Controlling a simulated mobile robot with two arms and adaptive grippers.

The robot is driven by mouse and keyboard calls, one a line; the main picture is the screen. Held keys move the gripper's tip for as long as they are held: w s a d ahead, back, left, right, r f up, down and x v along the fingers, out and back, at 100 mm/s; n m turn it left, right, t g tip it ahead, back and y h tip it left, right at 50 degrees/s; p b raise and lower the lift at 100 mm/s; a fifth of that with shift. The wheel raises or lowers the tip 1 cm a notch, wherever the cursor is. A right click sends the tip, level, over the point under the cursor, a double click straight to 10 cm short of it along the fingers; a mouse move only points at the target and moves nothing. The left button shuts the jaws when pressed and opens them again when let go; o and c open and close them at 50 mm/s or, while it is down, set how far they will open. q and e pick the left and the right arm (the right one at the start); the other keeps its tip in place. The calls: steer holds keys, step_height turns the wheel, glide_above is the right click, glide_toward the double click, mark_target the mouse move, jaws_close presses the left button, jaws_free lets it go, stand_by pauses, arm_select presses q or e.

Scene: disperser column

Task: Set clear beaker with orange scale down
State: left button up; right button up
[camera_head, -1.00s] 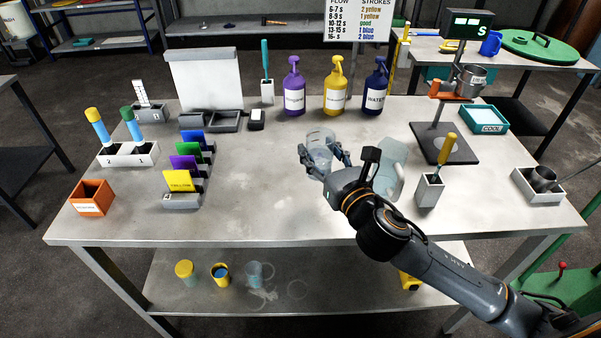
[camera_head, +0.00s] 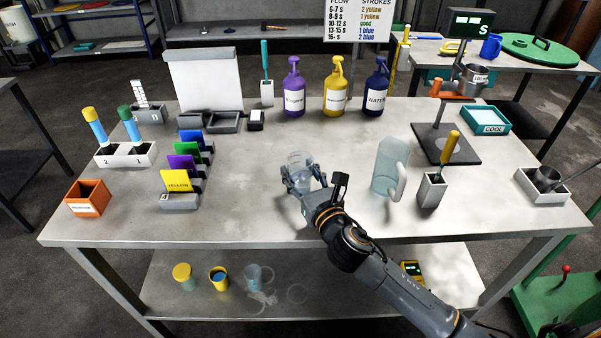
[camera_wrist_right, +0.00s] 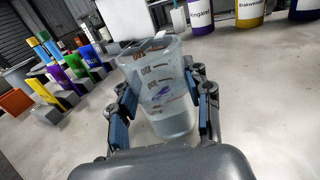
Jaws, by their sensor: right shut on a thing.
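A clear beaker (camera_head: 301,162) with an orange-brown scale is between the fingers of my right gripper (camera_head: 303,181), over the middle of the steel table. In the right wrist view the beaker (camera_wrist_right: 158,85) stands close to upright, with the blue-padded fingers of the right gripper (camera_wrist_right: 160,103) on both sides of it. Orange marks show on its wall. I cannot tell whether its base touches the table top. My left gripper is not in view.
A clear pitcher (camera_head: 389,168) stands right of the gripper, beside a holder (camera_head: 431,188) with a yellow-handled tool. Coloured cards (camera_head: 178,181) stand at left. Purple (camera_head: 293,92), yellow (camera_head: 335,92) and blue (camera_head: 375,92) pump bottles stand behind. Table around the beaker is clear.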

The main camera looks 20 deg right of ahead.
steer(key=o, duration=1.4)
steer(key=shift+f, duration=0.1)
steer(key=shift+s, duration=0.1)
steer(key=s, duration=0.4)
steer(key=s+d, duration=0.1)
steer(key=s, duration=0.2)
steer(key=s+b, duration=0.1)
steer(key=s, duration=0.3)
steer(key=shift+s+d, duration=0.2)
steer(key=shift+s, duration=0.15)
